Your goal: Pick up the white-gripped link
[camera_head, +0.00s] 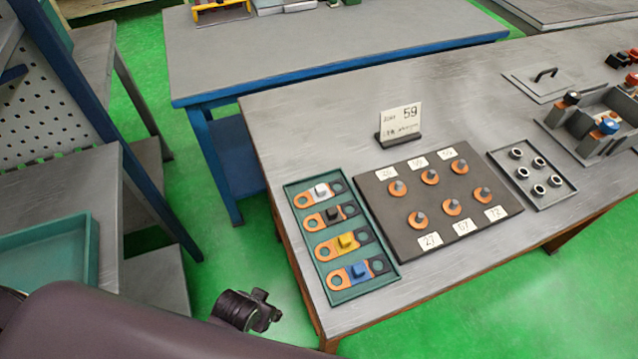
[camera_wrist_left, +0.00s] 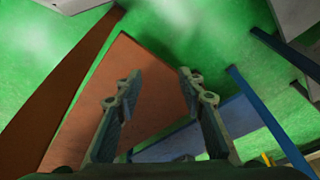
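The white-gripped link (camera_head: 320,192) is an orange two-ringed link with a white block at its middle. It lies in the top slot of a green tray (camera_head: 331,297) on the grey workbench, above links with black (camera_head: 332,214), yellow (camera_head: 345,243) and blue (camera_head: 359,272) grips. My left gripper (camera_wrist_left: 159,74) is open, with nothing between its fingers in the left wrist view. In the head view, a dark part of it (camera_head: 262,311) shows beyond my arm, off the bench's left end and well apart from the tray. My right gripper is out of view.
A dark board (camera_head: 388,222) with several orange-based pegs and number cards stands right of the tray. A sign reading 59 (camera_head: 401,121) is behind it. A small tray of rings (camera_head: 541,205) is farther right. The bench behind the link tray is clear.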

